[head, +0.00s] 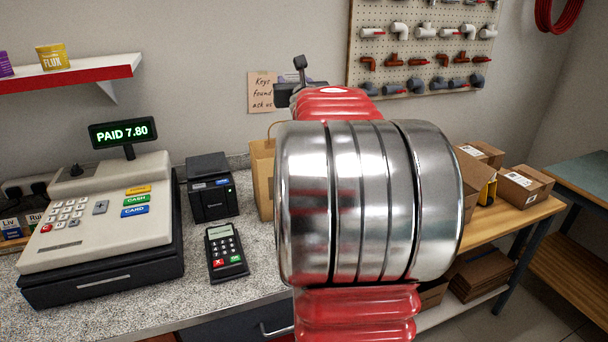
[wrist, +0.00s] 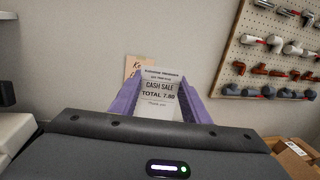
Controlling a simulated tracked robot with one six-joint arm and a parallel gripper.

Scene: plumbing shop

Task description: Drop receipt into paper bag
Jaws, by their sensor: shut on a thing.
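A white printed receipt (wrist: 160,92) stands between the purple fingers of my gripper (wrist: 158,98) in the wrist view. The gripper is shut on it, and the text "CASH SALE TOTAL 7.80" faces the camera. In the head view my arm hides the fingers and the receipt. The brown paper bag (head: 262,178) stands on the counter behind my arm, right of the receipt printer. Only its left part and a handle show, so its opening is mostly hidden. I cannot tell how far the receipt is from the bag.
The till (head: 100,225), its display (head: 125,132) reading "PAID 7.80", a black receipt printer (head: 210,187) and a card reader (head: 227,252) stand on the speckled counter (head: 200,300). A pegboard (head: 425,45) of fittings hangs behind. Cardboard boxes (head: 525,185) sit on a wooden bench at right.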

